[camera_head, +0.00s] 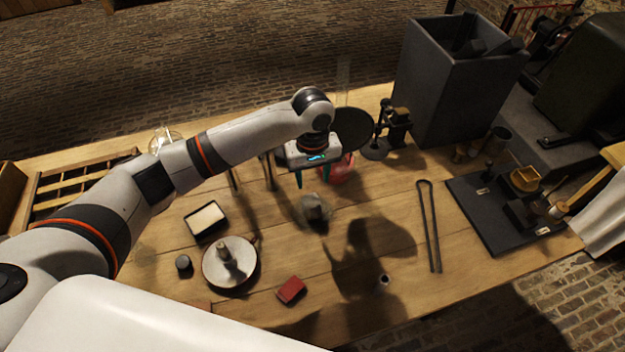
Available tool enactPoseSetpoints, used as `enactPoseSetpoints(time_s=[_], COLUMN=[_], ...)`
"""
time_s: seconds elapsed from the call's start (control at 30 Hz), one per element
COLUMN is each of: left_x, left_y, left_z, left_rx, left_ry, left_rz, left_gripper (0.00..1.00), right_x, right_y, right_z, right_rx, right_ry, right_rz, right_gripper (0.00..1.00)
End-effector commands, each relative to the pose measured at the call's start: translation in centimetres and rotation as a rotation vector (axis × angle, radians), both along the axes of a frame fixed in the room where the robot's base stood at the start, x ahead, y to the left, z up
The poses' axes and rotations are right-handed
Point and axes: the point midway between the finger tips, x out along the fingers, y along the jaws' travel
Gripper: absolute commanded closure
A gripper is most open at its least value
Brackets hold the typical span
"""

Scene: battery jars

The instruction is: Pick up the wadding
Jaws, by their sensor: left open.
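My left gripper (313,178) points down over the middle of the table, its two thin fingers apart with nothing seen between them. Just below it in the picture, a small grey lump (315,208) sits on the wood; it may be the wadding, but it is too dark and small to be sure. The gripper appears above it and not touching. A shallow black tray (190,222) with a flat cream filling lies to the left. My right gripper is not in view.
A round pale dish (245,275) with an upright piece, a dark red block (291,290) and a small black cylinder (183,263) lie at front left. Long tongs (430,225), a dark board (480,215) and a tall grey bin (440,95) are at right. A red round vessel (342,171) stands behind the gripper.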

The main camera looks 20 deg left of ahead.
Motion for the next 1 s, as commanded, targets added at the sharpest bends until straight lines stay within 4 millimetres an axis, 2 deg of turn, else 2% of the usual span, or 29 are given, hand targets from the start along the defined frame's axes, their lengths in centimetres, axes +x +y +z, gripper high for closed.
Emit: enactPoseSetpoints(time_s=[0.1,0.27,0.4,0.6,0.73,0.9,1.0], left_x=[-0.1,-0.2,-0.1,-0.2,-0.6,-0.7,-0.7], left_y=[0.0,0.1,0.0,0.1,0.1,0.0,0.1], left_z=[-0.9,-3.7,-5.8,-7.1,-8.9,-11.3,-11.9], left_rx=[0.004,0.004,0.003,0.003,0.004,0.003,0.002], left_ry=[0.004,0.005,0.003,0.001,0.004,0.002,0.0], left_rz=[0.001,0.001,0.001,0.001,0.001,0.0,0.0], left_gripper=[0.51,0.51,0.51,0.51,0.51,0.51,0.51], right_x=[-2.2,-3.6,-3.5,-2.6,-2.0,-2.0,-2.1], right_y=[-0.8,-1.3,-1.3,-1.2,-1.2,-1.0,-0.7], right_z=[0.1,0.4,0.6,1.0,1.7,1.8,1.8], right_rx=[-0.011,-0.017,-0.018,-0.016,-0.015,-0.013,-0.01], right_ry=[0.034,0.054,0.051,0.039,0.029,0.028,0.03], right_rz=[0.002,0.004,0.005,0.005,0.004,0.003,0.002], right_gripper=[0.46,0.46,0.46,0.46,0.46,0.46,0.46])
